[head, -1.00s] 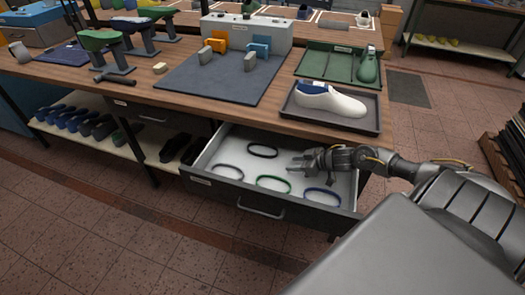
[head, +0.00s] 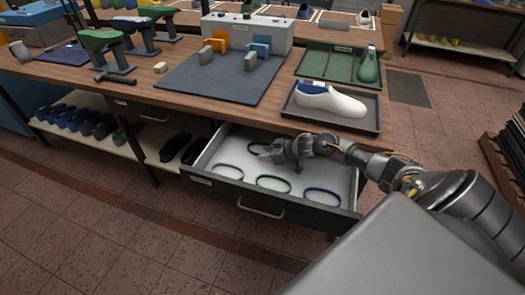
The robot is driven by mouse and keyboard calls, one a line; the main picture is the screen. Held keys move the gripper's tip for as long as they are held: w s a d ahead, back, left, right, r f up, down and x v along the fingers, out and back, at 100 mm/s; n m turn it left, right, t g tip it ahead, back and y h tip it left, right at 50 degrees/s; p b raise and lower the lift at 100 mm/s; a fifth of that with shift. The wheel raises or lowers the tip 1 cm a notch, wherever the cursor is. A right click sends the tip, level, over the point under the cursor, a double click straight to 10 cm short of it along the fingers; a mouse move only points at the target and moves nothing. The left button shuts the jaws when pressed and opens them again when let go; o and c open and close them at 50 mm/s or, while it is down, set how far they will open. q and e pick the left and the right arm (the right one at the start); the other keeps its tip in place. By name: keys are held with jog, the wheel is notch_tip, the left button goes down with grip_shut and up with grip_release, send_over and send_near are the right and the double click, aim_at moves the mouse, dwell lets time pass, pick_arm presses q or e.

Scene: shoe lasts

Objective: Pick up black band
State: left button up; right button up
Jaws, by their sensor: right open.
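The black band (head: 253,147) lies at the back of the open drawer (head: 292,214), and my right gripper and wrist cover much of it. My right gripper (head: 264,152) is open and hovers over or right at the black band; I cannot tell whether it touches. A dark blue or grey band (head: 230,172) lies at the drawer's left. A green band (head: 273,185) lies at the front middle and a blue band (head: 322,197) at the front right. My left gripper is not in view.
The wooden bench top (head: 225,113) stands above and behind the drawer. A shelf with dark shoes is left of the drawer.

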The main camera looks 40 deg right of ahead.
jog(key=shift+x, duration=0.95)
jog(key=shift+s, duration=0.1)
grip_shut()
